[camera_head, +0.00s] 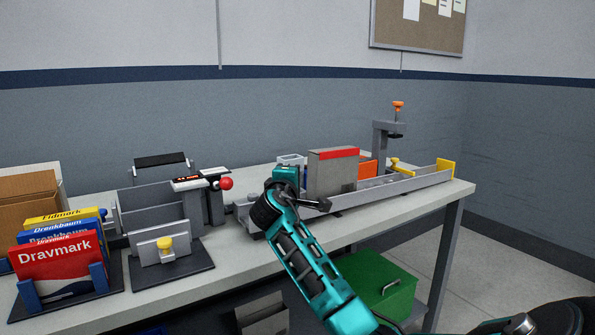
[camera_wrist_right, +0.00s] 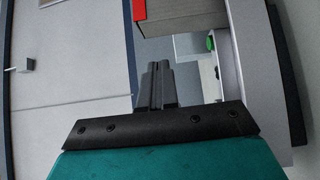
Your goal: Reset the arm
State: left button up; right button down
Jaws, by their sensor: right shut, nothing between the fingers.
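My right arm, teal and black, reaches up from the bottom of the head view to the front edge of the bench. Its gripper (camera_head: 322,205) is in front of the grey box with a red top band (camera_head: 333,174), near the bench edge. In the right wrist view the two dark fingers (camera_wrist_right: 158,68) are together with nothing between them. The grey box (camera_wrist_right: 182,17) shows above the fingertips there, apart from them as far as I can see. My left gripper is not in view.
The bench (camera_head: 230,264) carries a long grey rail tray (camera_head: 420,180), a clamp stand (camera_head: 381,140), a press with a red knob (camera_head: 226,183) and a rack of cartons (camera_head: 60,258) at left. A green bin (camera_head: 375,285) stands below. The floor at right (camera_head: 480,240) is clear.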

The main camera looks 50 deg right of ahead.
jog(key=v, duration=0.6)
jog(key=shift+a, duration=0.1)
